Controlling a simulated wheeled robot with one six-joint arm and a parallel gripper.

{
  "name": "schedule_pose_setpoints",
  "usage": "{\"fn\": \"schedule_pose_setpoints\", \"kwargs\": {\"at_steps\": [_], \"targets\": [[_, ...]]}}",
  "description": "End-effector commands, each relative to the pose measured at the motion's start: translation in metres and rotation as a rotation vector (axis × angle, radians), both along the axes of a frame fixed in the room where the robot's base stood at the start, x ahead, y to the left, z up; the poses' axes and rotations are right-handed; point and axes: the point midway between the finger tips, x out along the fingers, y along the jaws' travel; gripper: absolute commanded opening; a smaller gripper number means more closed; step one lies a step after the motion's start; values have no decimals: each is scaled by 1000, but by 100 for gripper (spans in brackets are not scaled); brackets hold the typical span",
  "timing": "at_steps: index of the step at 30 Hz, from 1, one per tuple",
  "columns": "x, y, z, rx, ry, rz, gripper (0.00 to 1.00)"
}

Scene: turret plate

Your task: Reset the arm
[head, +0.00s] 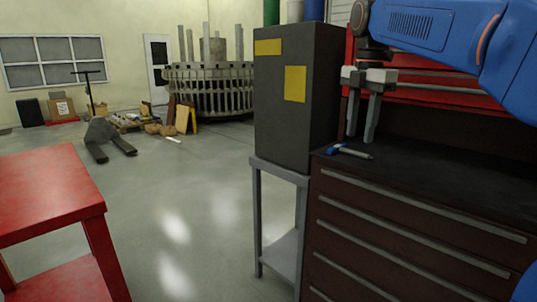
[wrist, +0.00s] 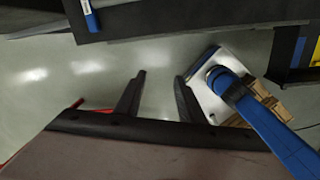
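My gripper (head: 361,138) hangs from my blue arm, pointing down over the front left part of the dark bench top (head: 440,165). Its two grey fingers are apart, with nothing seen between them. They also show apart and empty in the wrist view (wrist: 155,110), with grey floor beyond. A small tool (head: 350,151) with a blue part and a grey shaft lies on the bench top, just below the fingertips in the head view. A blue and light-grey piece, likely the same tool, shows at the top left of the wrist view (wrist: 88,15).
A tall dark box (head: 285,120) with yellow labels stands on a grey stand (head: 256,215) left of the bench. A red table (head: 50,190) is at the left. A pallet jack (head: 105,138) and a round caged structure (head: 210,90) stand farther back. The floor between is clear.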

Motion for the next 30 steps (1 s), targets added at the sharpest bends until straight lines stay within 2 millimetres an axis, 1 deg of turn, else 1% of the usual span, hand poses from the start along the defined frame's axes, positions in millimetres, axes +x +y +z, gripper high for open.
{"fn": "schedule_pose_setpoints", "kwargs": {"at_steps": [1, 5, 8, 14, 23, 29, 30], "targets": [[-7, -2, -3, 3, -7, -39, 36], [-25, -8, -15, 14, -29, -174, 36], [-45, -14, -30, 29, -55, -318, 36], [-94, -27, -72, 79, -110, -671, 36], [-167, -42, -150, 192, -178, -1199, 36], [-215, -50, -212, 294, -209, -1546, 36], [-225, -52, -226, 315, -212, -1614, 36]]}}
